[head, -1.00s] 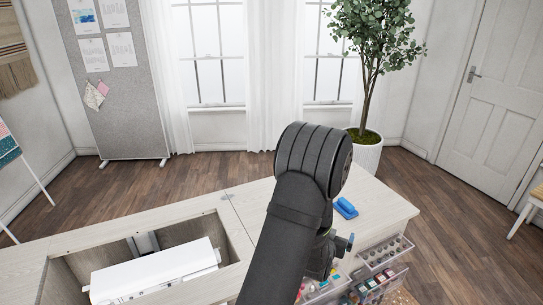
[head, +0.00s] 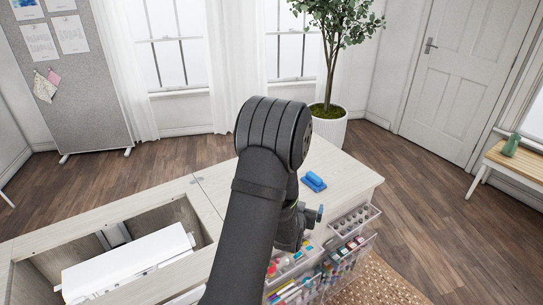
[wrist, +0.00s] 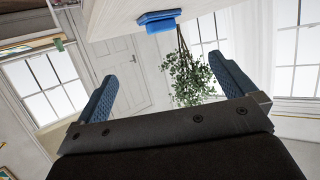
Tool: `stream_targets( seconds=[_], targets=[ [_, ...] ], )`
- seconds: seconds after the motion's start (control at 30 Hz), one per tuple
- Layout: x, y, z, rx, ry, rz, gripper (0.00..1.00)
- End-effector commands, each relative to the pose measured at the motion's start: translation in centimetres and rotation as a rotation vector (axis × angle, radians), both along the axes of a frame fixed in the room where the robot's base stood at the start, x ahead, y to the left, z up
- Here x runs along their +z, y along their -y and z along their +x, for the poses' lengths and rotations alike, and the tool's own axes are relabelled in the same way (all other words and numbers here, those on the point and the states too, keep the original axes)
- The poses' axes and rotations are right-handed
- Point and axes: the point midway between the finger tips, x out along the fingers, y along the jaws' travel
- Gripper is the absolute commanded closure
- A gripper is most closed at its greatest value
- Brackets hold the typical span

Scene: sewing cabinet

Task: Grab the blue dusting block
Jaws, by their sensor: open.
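The blue dusting block (head: 314,181) lies on the pale cabinet top, near its right end, just right of my arm in the head view. It also shows at the top of the wrist view (wrist: 160,22), on the pale surface and beyond the fingertips. My gripper (wrist: 168,82) is open in the wrist view, with its two blue pads wide apart and nothing between them. In the head view the gripper is mostly hidden behind my dark arm, low by the cabinet's right side; a small blue part shows there. The block and gripper are apart.
Clear drawers (head: 355,222) with colourful sewing supplies stand open at the cabinet's front right, close to my gripper. A white machine (head: 130,262) sits in the cabinet's recess (head: 205,208) at left. The cabinet top (head: 345,178) around the block is otherwise clear.

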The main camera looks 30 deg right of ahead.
Motion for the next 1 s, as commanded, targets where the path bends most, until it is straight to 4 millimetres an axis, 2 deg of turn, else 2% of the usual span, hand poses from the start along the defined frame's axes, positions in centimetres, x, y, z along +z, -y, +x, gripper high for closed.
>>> stream_targets(
  seconds=[0.17, 0.37, 0.57, 0.77, 1.0],
  targets=[
    [-0.7, 1.9, 2.5, 0.004, -0.009, 0.080, 0.00],
    [-1.5, 5.6, 7.3, -0.021, -0.049, 0.266, 0.00],
    [-0.8, 8.7, 11.1, -0.093, -0.112, 0.441, 0.00],
    [1.4, 10.9, 13.7, -0.218, -0.182, 0.587, 0.00],
    [5.8, 12.3, 15.0, -0.422, -0.254, 0.723, 0.00]
  ],
)
